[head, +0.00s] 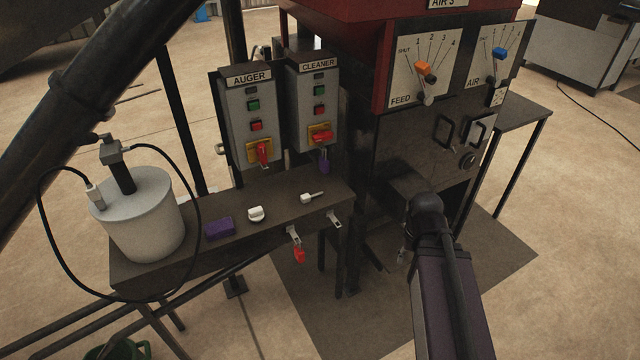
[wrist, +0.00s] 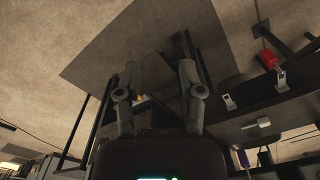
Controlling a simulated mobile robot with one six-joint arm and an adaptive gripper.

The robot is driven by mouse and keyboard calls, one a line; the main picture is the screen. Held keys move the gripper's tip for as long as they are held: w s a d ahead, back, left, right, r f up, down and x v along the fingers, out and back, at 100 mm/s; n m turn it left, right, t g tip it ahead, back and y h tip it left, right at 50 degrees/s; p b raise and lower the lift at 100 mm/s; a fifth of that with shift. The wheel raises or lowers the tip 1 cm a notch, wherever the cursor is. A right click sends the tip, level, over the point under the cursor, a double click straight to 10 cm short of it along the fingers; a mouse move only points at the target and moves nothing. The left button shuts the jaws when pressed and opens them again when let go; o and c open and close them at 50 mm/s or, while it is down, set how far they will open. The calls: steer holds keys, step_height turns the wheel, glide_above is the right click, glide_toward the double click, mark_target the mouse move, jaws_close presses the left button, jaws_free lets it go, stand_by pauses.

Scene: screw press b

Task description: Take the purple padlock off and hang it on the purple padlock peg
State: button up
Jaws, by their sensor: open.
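The purple padlock (head: 324,161) hangs under the red switch on the CLEANER box; a small purple shape at the lower right of the wrist view (wrist: 243,158) looks like it. An empty pale peg (head: 335,218) is on the bench's front edge and also shows in the wrist view (wrist: 229,102); I cannot read a colour mark on it. A red padlock (head: 299,254) hangs from the peg to its left. My gripper (wrist: 157,80) is open and empty, pointing over the floor to the right of the bench, apart from the padlock. In the head view my arm mostly hides it.
The bench (head: 290,190) holds a purple block (head: 219,228), a white knob-like piece (head: 256,213), a white key-like piece (head: 311,197) and a grey canister (head: 140,215) with cables. The AUGER box (head: 248,110) is left of the CLEANER box. The dark machine (head: 410,160) stands to the right.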

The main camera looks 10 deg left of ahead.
steer(key=w+d+f+n+t+h+b, duration=0.1)
steer(key=w+f+n+t+h+b, duration=0.35)
steer(key=w, duration=0.45)
steer(key=n+t+y+b, duration=0.5)
steer(key=n+t+b, duration=0.9)
steer(key=n, duration=1.8)
glide_toward(326, 158)
steer(key=s, duration=0.4)
steer(key=shift+w+a+r+m+g+h, duration=0.2)
steer(key=shift+a+m+g+h, duration=0.05)
steer(key=shift+w, duration=0.1)
steer(key=shift+w, duration=6.8)
jaws_close()
